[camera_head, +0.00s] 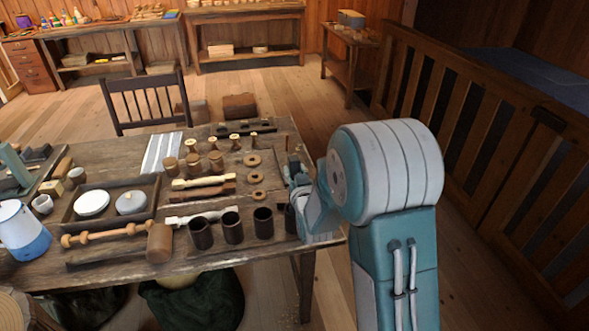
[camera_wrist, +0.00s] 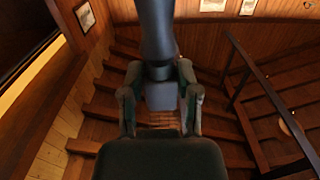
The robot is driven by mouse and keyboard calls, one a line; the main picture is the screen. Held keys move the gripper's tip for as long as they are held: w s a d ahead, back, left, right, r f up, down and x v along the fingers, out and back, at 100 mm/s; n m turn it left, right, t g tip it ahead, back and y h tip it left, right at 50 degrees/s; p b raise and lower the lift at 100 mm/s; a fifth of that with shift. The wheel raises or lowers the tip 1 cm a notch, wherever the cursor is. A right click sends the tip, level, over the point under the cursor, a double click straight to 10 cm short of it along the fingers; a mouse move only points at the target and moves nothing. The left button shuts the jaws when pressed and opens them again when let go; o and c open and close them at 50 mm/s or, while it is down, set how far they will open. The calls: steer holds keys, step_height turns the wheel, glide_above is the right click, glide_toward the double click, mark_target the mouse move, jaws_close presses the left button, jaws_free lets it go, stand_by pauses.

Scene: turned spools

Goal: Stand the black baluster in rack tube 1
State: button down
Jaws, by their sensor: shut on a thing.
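My gripper (camera_wrist: 160,92) is shut on the black baluster (camera_wrist: 157,30) in the wrist view. The baluster's dark shaft runs from between the fingers to the top edge of that view, where it is cut off. In the head view my gripper (camera_head: 298,178) is at the right end of the workbench, and the baluster is mostly hidden or too small to make out. Dark rack tubes (camera_head: 232,228) stand upright in a row along the front right of the bench, left of and below my gripper. One at the right is partly hidden by my arm. No tube numbers are readable.
The workbench (camera_head: 215,262) also holds a mallet (camera_head: 159,243), pale and brown turned spindles (camera_head: 199,182), rings (camera_head: 252,160) and a tray (camera_head: 152,211) with two discs. A chair (camera_head: 147,103) stands behind it. A wooden railing (camera_head: 465,110) is at the right.

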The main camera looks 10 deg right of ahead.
steer(key=shift+c, duration=1.3)
jaws_free()
steer(key=s, duration=0.7)
steer(key=shift+s, duration=0.2)
steer(key=s+r+g, duration=0.3)
steer(key=s+g, duration=0.1)
steer(key=s, duration=0.5)
steer(key=s+r+g, duration=0.3)
steer(key=s+g, duration=0.1)
steer(key=s, duration=0.5)
steer(key=s+r+g, duration=0.4)
steer(key=s, duration=0.6)
